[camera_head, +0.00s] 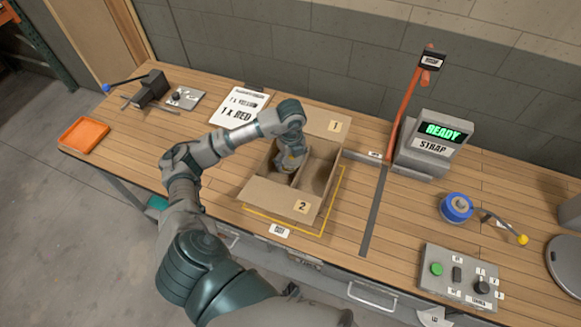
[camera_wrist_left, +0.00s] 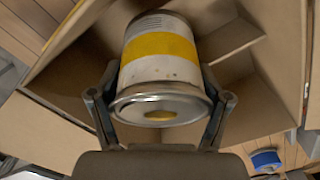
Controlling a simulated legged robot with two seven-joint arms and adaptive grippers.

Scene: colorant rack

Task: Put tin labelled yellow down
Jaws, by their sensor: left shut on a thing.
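The tin (camera_wrist_left: 160,70), white with a yellow band and a metal rim, fills the middle of the left wrist view. My left gripper (camera_wrist_left: 162,102) is shut around it, one finger on each side. In the head view my left gripper (camera_head: 288,165) points down into the left part of the open cardboard box (camera_head: 273,196). The tin is mostly hidden there by my own arm and gripper. I cannot tell whether the tin touches the box floor. My right gripper is not in view.
The box has open flaps marked 1 and 2 and an inner divider. Right of it stand the strapping machine (camera_head: 425,150), a blue tape roll (camera_head: 456,208) and a button panel (camera_head: 462,278). An orange tray (camera_head: 84,134) and a paper sheet (camera_head: 242,107) lie left.

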